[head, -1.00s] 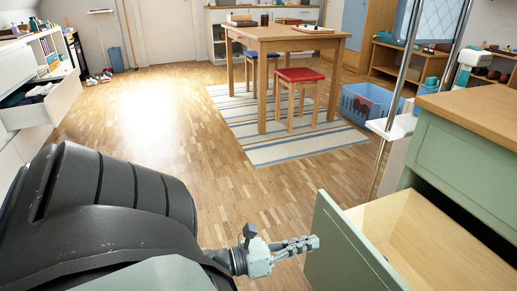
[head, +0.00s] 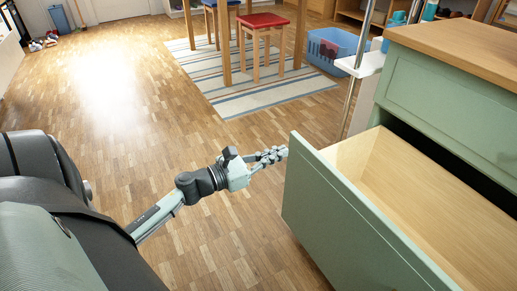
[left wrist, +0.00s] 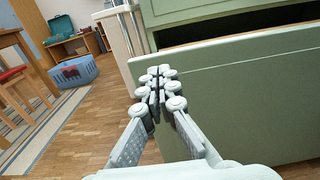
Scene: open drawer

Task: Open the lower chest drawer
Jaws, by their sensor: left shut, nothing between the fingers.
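The green chest (head: 450,95) with a wooden top stands at the right in the head view. Its lower drawer (head: 345,215) is pulled well out, and its bare wooden inside shows empty where visible. My left gripper (head: 275,155) is shut and empty, just left of the drawer front's far end. In the left wrist view the shut fingers (left wrist: 160,85) are in front of the green drawer front (left wrist: 240,95), near its left edge. I cannot tell whether they touch it. My right gripper is not in view.
A blue basket (head: 332,50) and a striped rug (head: 240,75) lie beyond the chest. A red stool (head: 262,20) stands on the rug. A white stand with metal poles (head: 362,66) is close behind the chest. The wooden floor (head: 130,120) at the left is clear.

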